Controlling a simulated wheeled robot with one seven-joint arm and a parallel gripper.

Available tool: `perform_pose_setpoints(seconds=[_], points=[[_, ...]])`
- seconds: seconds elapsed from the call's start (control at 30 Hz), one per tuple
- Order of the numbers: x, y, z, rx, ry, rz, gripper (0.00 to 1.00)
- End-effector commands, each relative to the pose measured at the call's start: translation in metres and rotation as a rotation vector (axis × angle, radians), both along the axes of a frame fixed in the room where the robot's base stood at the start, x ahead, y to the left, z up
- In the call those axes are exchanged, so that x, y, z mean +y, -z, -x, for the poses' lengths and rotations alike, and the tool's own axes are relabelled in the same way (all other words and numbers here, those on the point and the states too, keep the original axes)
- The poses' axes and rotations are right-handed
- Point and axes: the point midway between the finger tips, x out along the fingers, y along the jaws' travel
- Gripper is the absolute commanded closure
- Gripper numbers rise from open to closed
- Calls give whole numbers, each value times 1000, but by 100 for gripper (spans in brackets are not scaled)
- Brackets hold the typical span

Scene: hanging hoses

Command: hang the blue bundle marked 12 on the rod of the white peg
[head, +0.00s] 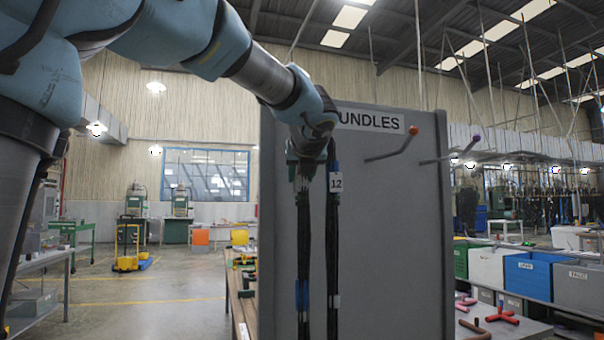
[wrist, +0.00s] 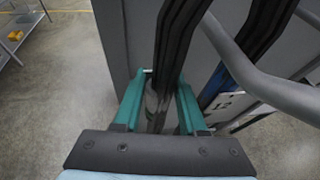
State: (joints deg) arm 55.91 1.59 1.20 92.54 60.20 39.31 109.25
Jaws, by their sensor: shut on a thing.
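The bundle marked 12 (head: 333,230) hangs as dark strands below my gripper (head: 307,158), in front of the grey board (head: 390,235). It has blue bands and a white tag reading 12 (head: 336,182). In the wrist view my gripper (wrist: 160,95) has its teal fingers closed on one dark strand (wrist: 172,50). The other strand, with a blue band and the tag (wrist: 226,102), is to the right. A bent grey rod (wrist: 262,88) crosses near that strand; I cannot tell whether the bundle rests on it. No white peg tip is visible; my arm covers the board's upper left.
Two more pegs stick out of the board, one with an orange-red tip (head: 413,130) and one with a purple tip (head: 476,139). A workbench (head: 240,295) stands behind at left. Coloured bins (head: 528,276) and loose pipe pieces (head: 500,316) are at right.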

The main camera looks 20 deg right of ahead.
Motion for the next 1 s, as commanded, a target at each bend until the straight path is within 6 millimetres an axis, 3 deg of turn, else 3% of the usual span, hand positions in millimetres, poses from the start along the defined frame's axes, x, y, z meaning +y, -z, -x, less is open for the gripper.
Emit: perform_pose_setpoints(seconds=[0.4,1.0], points=[[0,19,-3,-2,-1,3,100],[0,23,-4,-2,0,3,100]])
